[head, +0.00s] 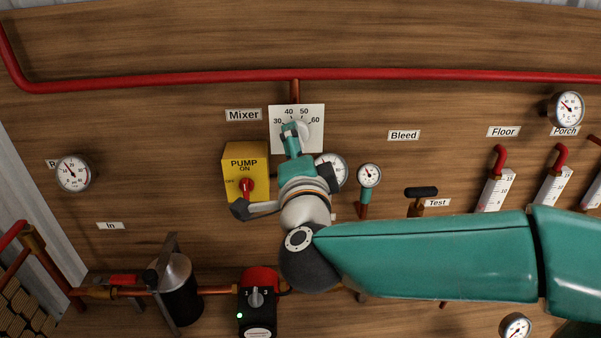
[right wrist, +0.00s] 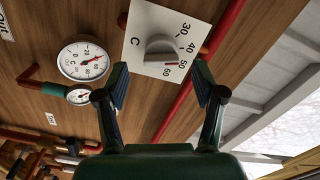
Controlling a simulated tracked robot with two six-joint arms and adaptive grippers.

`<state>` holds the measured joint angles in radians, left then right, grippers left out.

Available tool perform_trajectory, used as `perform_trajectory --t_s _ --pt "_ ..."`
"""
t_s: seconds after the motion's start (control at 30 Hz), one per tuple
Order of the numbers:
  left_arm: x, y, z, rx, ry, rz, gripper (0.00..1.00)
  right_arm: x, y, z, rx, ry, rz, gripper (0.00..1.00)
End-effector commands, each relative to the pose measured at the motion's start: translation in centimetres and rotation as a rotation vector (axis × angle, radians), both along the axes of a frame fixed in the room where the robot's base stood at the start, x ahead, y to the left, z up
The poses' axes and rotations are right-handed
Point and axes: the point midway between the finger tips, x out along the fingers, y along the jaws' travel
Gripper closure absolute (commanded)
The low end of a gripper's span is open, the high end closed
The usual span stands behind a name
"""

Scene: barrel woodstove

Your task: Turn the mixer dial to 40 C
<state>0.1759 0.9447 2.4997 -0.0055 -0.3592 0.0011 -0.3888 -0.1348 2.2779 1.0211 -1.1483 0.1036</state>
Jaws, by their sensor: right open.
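The grey knob (right wrist: 158,50) has a red mark that appears close to 50. My right gripper (right wrist: 160,76) is open there, its fingers apart on either side below the knob; I cannot tell whether either touches it. My left gripper is not in view.
A yellow pump box (head: 233,187) with a red switch is just below left of the dial. A gauge (head: 335,165) sits partly behind my right arm, with a smaller gauge (head: 369,176) beside it. A red pipe (head: 180,79) runs across above the dial.

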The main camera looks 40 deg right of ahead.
Motion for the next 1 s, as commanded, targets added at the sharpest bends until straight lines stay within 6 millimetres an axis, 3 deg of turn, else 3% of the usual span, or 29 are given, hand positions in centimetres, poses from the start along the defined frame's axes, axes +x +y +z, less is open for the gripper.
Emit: perform_trajectory --t_s 0.2,0.4,0.6,1.0 --pt "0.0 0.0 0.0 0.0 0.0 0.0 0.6 -3.8 2.7 0.1 0.002 -0.003 0.007 0.31" --pt "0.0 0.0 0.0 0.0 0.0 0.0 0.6 -6.3 4.1 0.0 0.001 -0.001 0.004 0.31" --pt "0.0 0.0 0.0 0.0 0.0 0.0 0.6 -7.2 4.5 -0.1 0.001 0.0 0.001 0.31" --pt "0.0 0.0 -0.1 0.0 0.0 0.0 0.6 -7.2 4.6 -0.1 0.001 0.001 0.001 0.31"
